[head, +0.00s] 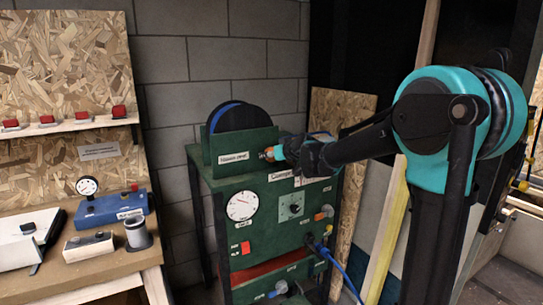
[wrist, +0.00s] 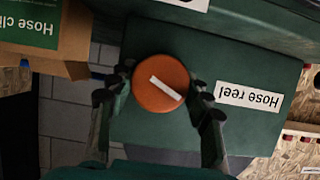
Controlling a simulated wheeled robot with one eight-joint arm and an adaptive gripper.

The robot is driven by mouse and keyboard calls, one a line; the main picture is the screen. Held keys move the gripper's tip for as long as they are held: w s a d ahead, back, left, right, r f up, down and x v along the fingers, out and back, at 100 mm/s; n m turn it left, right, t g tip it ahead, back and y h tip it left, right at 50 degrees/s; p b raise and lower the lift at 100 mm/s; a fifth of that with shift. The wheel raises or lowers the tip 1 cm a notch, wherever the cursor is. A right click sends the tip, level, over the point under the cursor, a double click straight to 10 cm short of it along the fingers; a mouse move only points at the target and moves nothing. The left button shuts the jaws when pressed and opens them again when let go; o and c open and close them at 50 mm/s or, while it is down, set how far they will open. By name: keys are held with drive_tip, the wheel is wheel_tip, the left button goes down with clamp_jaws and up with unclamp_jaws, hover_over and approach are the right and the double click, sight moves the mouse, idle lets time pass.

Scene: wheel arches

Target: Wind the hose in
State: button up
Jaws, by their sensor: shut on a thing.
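The hose reel (head: 224,117), a dark disc with a blue edge, stands in a green housing on top of a green cabinet (head: 285,228). An orange round knob (wrist: 150,72) with a white bar sits on the green panel beside the "Hose reel" label (wrist: 249,96). The white bar lies tilted. My gripper (wrist: 160,86) is shut on the knob, one finger on each side. In the head view the gripper (head: 276,153) reaches in from the right and mostly hides the knob. A blue hose (head: 345,274) runs from the cabinet's lower front right toward the floor.
The cabinet front carries a round gauge (head: 241,206), a red switch (head: 245,247) and several knobs. A cardboard box (wrist: 73,38) labelled "Hose cli..." shows in the wrist view. A workbench (head: 105,262) with instruments stands at the left; boards lean at the right.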

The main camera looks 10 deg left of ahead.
drive_tip(key=shift+c, duration=0.3)
drive_tip(key=m+y, duration=0.1)
drive_tip(key=m, duration=0.1)
drive_tip(key=m+g+y, duration=0.1)
drive_tip(key=m, duration=0.1)
drive_tip(key=shift+m+g+y, duration=0.3)
drive_tip(key=shift+y, duration=0.1)
drive_tip(key=m+y, duration=0.2)
drive_tip(key=m, duration=0.2)
drive_tip(key=shift+y, duration=0.3)
drive_tip(key=shift+m, duration=0.3)
drive_tip(key=o, duration=1.2)
drive_tip(key=shift+c, duration=0.2)
drive_tip(key=v, duration=1.2)
